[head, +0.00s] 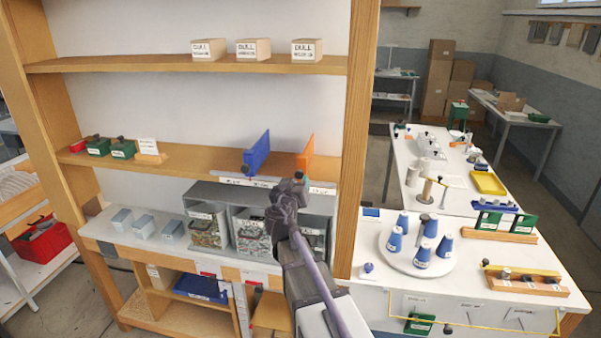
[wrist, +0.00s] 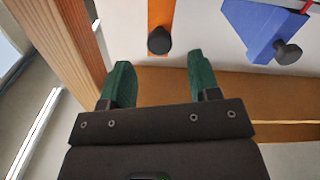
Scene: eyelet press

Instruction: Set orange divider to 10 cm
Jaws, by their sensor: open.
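The orange divider (head: 305,158) stands upright on the middle shelf, near the right post. In the wrist view the orange divider (wrist: 161,12) is seen with its black knob (wrist: 159,40) just beyond and between my fingertips. My gripper (head: 298,179) is at the shelf's front edge, just below the orange divider. In the wrist view my gripper's (wrist: 160,76) green fingers are spread apart with nothing between them. A white label strip (head: 245,181) runs along the shelf edge; its marks are too small to read, and my arm covers part of it.
The blue divider (head: 257,152) stands left of the orange one; its knob shows in the wrist view (wrist: 287,53). The wooden post (head: 358,130) is close on the right. Grey bins (head: 208,225) are below. Small green and red boxes (head: 110,148) sit farther left.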

